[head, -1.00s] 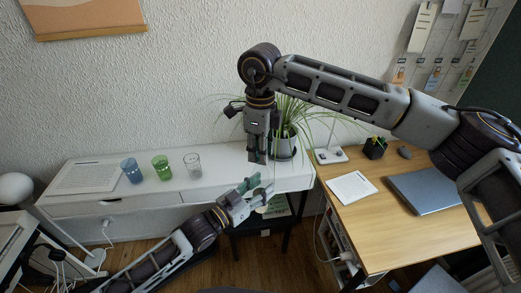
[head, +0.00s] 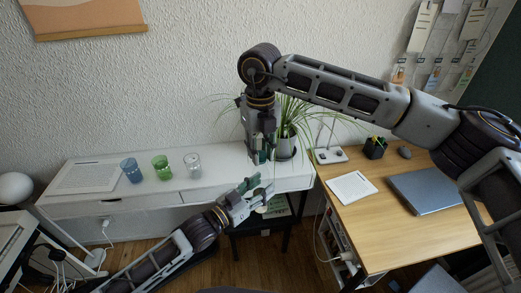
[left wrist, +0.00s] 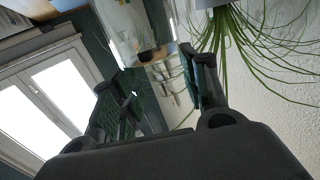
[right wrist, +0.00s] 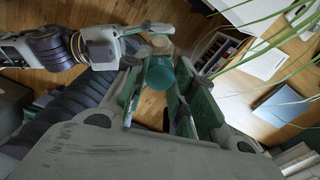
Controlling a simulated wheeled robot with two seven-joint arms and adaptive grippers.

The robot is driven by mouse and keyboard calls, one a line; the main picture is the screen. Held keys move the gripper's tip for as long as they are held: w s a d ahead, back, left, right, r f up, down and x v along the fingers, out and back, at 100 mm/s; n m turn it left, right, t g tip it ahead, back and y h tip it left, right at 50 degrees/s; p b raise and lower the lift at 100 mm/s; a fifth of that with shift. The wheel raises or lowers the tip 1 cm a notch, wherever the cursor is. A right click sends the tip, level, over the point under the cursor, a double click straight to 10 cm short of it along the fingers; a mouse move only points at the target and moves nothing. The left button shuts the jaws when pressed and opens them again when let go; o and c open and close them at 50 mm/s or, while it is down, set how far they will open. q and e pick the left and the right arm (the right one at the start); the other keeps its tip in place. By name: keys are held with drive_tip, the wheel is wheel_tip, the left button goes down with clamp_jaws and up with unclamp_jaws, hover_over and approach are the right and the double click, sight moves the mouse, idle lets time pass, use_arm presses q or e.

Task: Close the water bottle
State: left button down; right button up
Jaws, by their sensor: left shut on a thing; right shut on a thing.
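My left gripper (head: 262,188) is shut on the water bottle, in front of the white desk; in the left wrist view a clear, see-through bottle (left wrist: 150,60) shows between its fingers. My right gripper (head: 259,158) points down just above the left one. In the right wrist view a teal cylinder (right wrist: 158,73), which looks like the bottle's cap, sits between its fingers, and my left gripper shows beyond it. A pale part (right wrist: 162,43) shows past the cylinder. I cannot tell whether cap and bottle touch.
The white desk (head: 225,182) holds blue (head: 131,171), green (head: 161,168) and clear (head: 193,166) glasses and a potted plant (head: 286,145) close behind my right gripper. A wooden desk (head: 375,225) with a laptop (head: 426,191) stands at right.

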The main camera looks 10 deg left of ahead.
drive_tip(key=m, duration=0.5)
drive_tip(key=shift+w, duration=0.15)
drive_tip(key=o, duration=0.7)
drive_tip(key=shift+r, duration=0.1)
drive_tip(key=shift+r, duration=5.9)
drive_tip(key=shift+f, duration=0.1)
